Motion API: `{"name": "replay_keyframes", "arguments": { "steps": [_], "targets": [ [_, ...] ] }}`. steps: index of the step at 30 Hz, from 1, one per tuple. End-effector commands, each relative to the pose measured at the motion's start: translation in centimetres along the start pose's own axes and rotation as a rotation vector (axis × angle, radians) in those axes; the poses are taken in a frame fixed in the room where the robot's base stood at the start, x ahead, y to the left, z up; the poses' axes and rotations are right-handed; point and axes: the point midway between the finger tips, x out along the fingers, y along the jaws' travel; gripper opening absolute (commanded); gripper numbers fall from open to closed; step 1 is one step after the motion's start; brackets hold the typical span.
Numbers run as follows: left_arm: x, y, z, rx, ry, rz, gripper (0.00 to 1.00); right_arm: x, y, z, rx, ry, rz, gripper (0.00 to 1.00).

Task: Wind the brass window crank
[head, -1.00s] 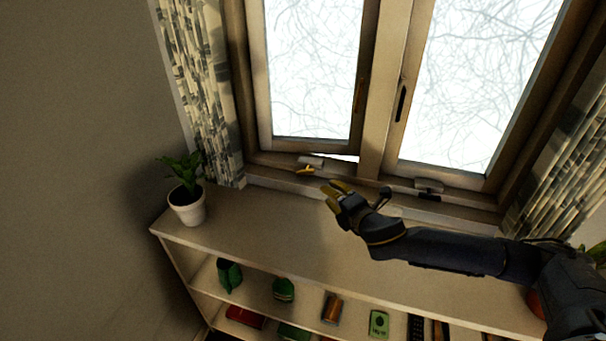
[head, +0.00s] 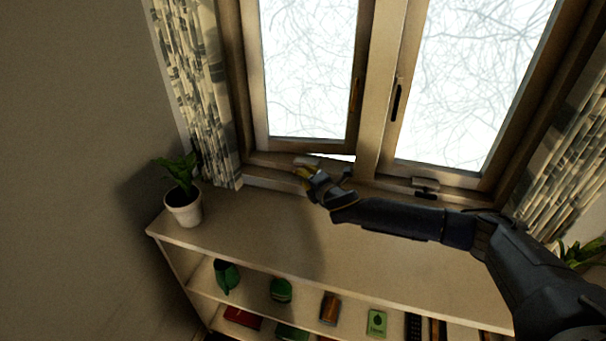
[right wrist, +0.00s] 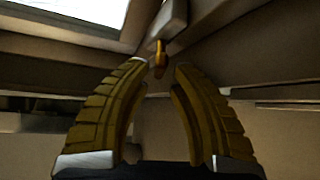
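The brass crank (right wrist: 160,56) shows in the right wrist view as a small golden knob below a pale housing (right wrist: 163,22), just beyond my fingertips. In the head view the housing (head: 307,162) sits on the sill under the left window sash, and my gripper covers most of the crank. The left sash (head: 305,142) stands slightly open, with a bright gap at its lower right. My right gripper (head: 303,171) is at the crank; in the right wrist view its yellow fingers (right wrist: 158,72) are apart, with the crank between and ahead of their tips. My left gripper is not in view.
A potted plant (head: 184,207) stands on the left end of the shelf top (head: 250,225). A second housing (head: 425,184) sits under the right sash. Curtains (head: 198,90) hang at both sides. The shelf top between plant and arm is clear.

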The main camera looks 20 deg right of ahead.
Motion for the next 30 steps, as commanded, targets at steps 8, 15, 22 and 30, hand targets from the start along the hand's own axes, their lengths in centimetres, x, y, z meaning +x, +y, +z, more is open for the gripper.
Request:
{"name": "replay_keyframes", "arguments": {
  "steps": [8,15,22,30],
  "targets": [
    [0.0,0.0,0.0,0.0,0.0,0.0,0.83,2.0,0.0,0.0,0.001,-0.001,0.0,0.22],
    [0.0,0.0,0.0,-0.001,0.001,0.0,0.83,2.4,0.0,0.0,0.001,0.0,0.0,0.22],
    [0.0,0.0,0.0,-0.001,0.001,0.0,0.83,2.4,0.0,0.0,0.001,0.0,0.0,0.22],
    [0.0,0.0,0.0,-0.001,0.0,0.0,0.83,2.4,0.0,0.0,0.001,0.0,0.0,0.0]
  ]
}}
